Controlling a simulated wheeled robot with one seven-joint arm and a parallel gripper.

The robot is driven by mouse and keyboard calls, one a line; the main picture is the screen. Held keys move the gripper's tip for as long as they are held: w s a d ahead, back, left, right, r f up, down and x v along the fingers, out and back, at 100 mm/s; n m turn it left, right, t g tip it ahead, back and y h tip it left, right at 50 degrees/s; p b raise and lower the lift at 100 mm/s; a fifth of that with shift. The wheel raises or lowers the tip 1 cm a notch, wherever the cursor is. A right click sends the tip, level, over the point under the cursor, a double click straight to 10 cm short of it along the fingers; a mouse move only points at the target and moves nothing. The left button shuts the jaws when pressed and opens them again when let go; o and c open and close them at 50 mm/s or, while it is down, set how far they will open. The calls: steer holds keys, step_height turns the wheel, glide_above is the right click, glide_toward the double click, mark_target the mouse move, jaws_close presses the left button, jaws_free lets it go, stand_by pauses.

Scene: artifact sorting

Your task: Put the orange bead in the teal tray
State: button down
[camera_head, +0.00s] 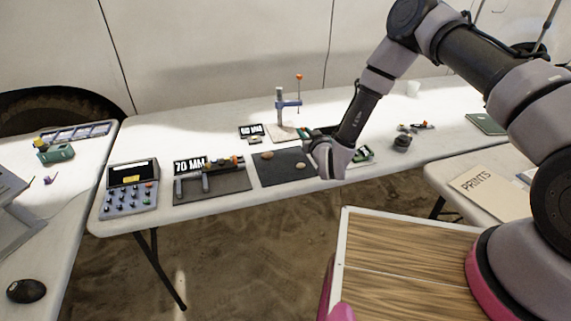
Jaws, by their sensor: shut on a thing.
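My gripper (326,158) is low over the middle of the long table, beside the right edge of a dark mat. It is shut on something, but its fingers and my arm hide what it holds. I cannot make out a loose orange bead on the table. A dark teal edge, perhaps the teal tray (322,130), shows just behind my gripper and is mostly covered by my arm. A green and white item (364,154) shows just right of my gripper, also partly hidden.
The dark mat (272,172) bears brownish pieces. Left of it are a caliper-like tool (210,174) and a keypad device (130,188). A stand with an orange ball (299,77) is behind. A dark round object (402,143) sits to the right.

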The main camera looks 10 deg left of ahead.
steer(key=n+y, duration=0.1)
glide_above(286, 168)
step_height(286, 168, down, 2)
steer(key=shift+g, duration=0.4)
step_height(286, 168, down, 6)
steer(key=shift+a+r, duration=0.15)
steer(key=shift+r, duration=0.05)
steer(key=shift+f, duration=2.3)
steer(key=shift+f, duration=0.1)
steer(key=c, duration=1.1)
jaws_free()
steer(key=shift+f, duration=0.1)
steer(key=shift+o, duration=0.5)
